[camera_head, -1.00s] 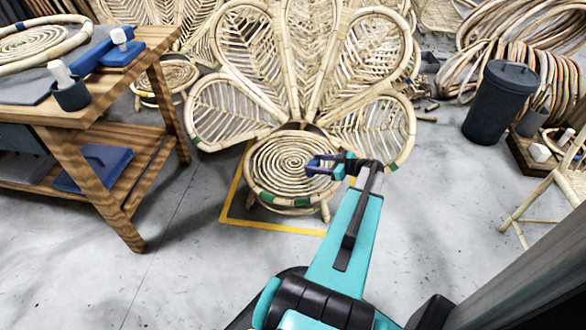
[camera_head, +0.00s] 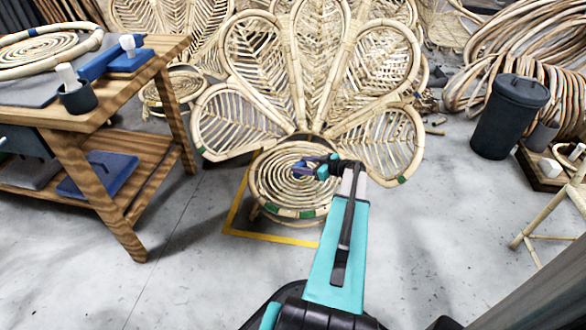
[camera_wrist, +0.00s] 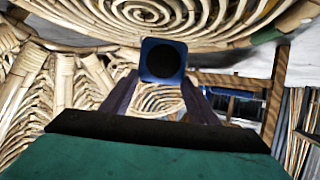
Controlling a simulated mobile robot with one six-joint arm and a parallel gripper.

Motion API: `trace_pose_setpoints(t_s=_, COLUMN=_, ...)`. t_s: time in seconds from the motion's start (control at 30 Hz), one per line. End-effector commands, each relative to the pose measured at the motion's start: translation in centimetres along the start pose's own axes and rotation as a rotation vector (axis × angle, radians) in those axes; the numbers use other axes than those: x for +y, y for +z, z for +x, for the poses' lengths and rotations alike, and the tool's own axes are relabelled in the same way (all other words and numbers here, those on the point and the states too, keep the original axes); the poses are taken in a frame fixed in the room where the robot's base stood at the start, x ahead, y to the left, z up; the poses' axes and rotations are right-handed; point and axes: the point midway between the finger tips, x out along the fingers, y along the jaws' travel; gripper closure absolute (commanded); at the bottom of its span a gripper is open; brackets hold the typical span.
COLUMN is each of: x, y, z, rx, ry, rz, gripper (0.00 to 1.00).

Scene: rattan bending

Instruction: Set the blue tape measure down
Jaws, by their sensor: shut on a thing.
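The blue tape measure (camera_wrist: 162,60) is a blue block with a dark round face, held between the two fingers of my gripper (camera_wrist: 160,95) in the wrist view. In the head view my gripper (camera_head: 308,168) is over the round spiral seat of the rattan peacock chair (camera_head: 262,194), and the tape measure shows only as a small blue patch (camera_head: 299,170). The gripper is shut on it. I cannot tell how far above the seat it is, or whether it touches.
A wooden workbench (camera_head: 110,112) with blue tools and a cup stands at the left. A dark lidded bin (camera_head: 508,118) stands at the right. A yellow floor line (camera_head: 262,237) surrounds the chair. The grey floor in front is open.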

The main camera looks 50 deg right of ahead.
Motion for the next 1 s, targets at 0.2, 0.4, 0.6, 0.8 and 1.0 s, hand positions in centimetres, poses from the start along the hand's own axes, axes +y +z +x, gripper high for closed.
trace_pose_setpoints(t_s=0.2, x=0.5, y=-1.0, z=3.8, rx=0.002, ry=-0.002, rz=-0.002, gripper=0.75)
trace_pose_setpoints(t_s=0.4, x=0.6, y=-1.7, z=5.3, rx=0.001, ry=0.000, rz=-0.001, gripper=0.75)
trace_pose_setpoints(t_s=0.6, x=0.6, y=-1.8, z=5.4, rx=0.001, ry=0.000, rz=0.000, gripper=0.75)
trace_pose_setpoints(t_s=0.8, x=0.6, y=-1.5, z=5.5, rx=0.001, ry=0.000, rz=0.000, gripper=0.75)
trace_pose_setpoints(t_s=1.0, x=0.7, y=0.4, z=6.3, rx=0.001, ry=-0.001, rz=0.000, gripper=0.75)
